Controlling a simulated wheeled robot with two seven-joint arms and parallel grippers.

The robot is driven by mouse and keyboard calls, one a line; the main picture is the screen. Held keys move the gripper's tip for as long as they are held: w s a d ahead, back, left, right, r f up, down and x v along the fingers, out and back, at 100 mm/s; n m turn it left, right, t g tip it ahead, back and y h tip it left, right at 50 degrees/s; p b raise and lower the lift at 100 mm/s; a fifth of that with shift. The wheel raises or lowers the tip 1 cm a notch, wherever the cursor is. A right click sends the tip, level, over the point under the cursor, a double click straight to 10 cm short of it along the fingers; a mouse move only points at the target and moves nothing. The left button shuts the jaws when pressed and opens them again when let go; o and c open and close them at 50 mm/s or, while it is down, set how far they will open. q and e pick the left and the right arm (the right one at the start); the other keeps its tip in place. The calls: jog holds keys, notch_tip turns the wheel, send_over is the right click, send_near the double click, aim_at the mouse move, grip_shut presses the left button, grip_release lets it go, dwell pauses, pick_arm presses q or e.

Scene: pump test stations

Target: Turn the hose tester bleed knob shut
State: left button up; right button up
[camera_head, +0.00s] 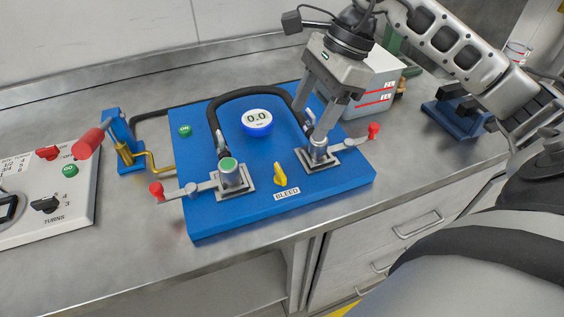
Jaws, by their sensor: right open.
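The yellow bleed knob (280,174) stands on the front of the blue hose tester (260,211), just behind the white BLEED label (287,193). Its handle looks upright and points roughly away from me. My right gripper (318,132) is open and points down at the right hose clamp (325,158), to the right of and behind the knob. The fingers hide part of this clamp and the hose end, and I cannot tell if they touch it. My left gripper is out of view.
A black hose (243,92) arches behind the round gauge (257,121), which reads 0.0. The left clamp (232,176) has a red-tipped lever. A hand pump with a red handle (88,143) and a white panel (50,222) are at left. A white box (378,82) stands behind.

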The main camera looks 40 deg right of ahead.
aim_at(282, 170)
jog(key=p+x, duration=0.1)
jog(key=x, duration=1.2)
jog(key=shift+a+r, duration=0.1)
jog(key=c, duration=1)
